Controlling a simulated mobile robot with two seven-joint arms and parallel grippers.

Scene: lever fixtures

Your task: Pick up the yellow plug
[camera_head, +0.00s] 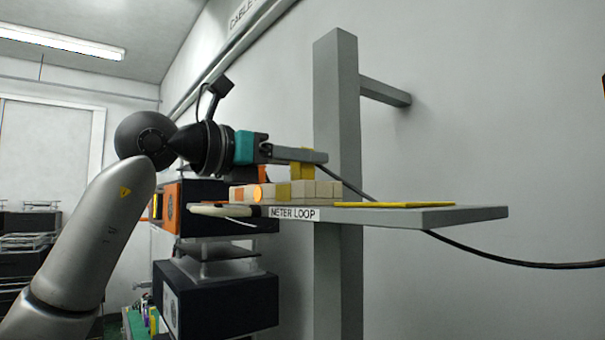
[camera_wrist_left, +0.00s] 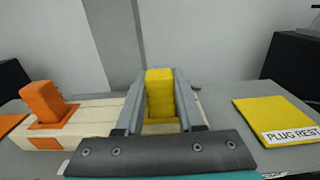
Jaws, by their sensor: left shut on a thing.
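The yellow plug (camera_wrist_left: 160,92) stands between the two fingers of my left gripper (camera_wrist_left: 161,88) in the left wrist view. The fingers are shut on it. Its lower end is at a yellow-edged spot on the pale block row, and I cannot tell whether it is seated or lifted clear. In the head view my left gripper (camera_head: 308,157) reaches in from the left over the shelf, and the yellow plug (camera_head: 300,171) shows under its fingers. My right gripper is not in view.
An orange plug (camera_wrist_left: 42,102) stands left of the yellow one. A yellow pad (camera_wrist_left: 275,118) labelled PLUG REST lies bare to the right. The shelf (camera_head: 450,214) is labelled METER LOOP. A grey post (camera_head: 337,110) rises behind it, and a dark cable (camera_head: 480,253) hangs beyond.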

